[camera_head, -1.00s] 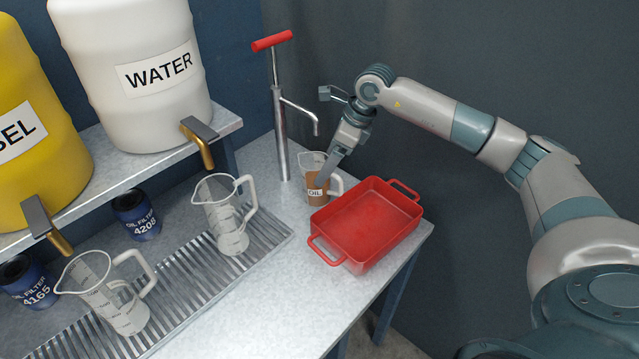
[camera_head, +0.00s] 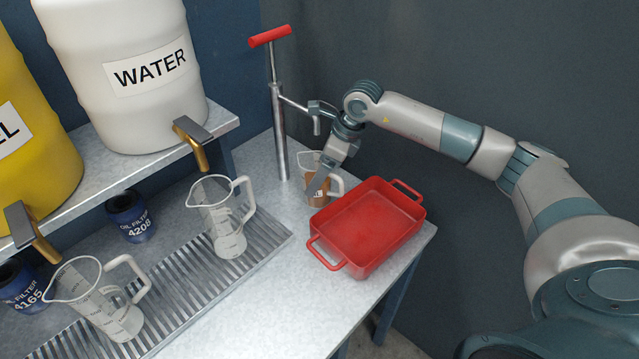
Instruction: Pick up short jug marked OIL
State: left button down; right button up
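The short jug marked OIL (camera_head: 316,190) stands upright on the metal bench, under the hand pump's spout. It is clear, holds brown liquid and has a white handle on its right. My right gripper (camera_head: 322,180) reaches down from the upper right, with its fingers in front of the jug and overlapping it and its label. I cannot tell whether the fingers touch the jug or how far apart they are. My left gripper is not in view.
A red tray (camera_head: 370,225) stands just in front and right of the jug. The hand pump (camera_head: 278,130) rises behind it. Two clear measuring jugs (camera_head: 226,220) (camera_head: 100,300) stand on the grate at left. A WATER barrel (camera_head: 125,75) sits on the shelf. Bare bench lies in front.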

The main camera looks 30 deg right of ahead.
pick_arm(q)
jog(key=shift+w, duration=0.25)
pick_arm(e)
jog(key=c, duration=1.5)
jog(key=shift+o, duration=0.2)
jog(key=shift+r, duration=0.25)
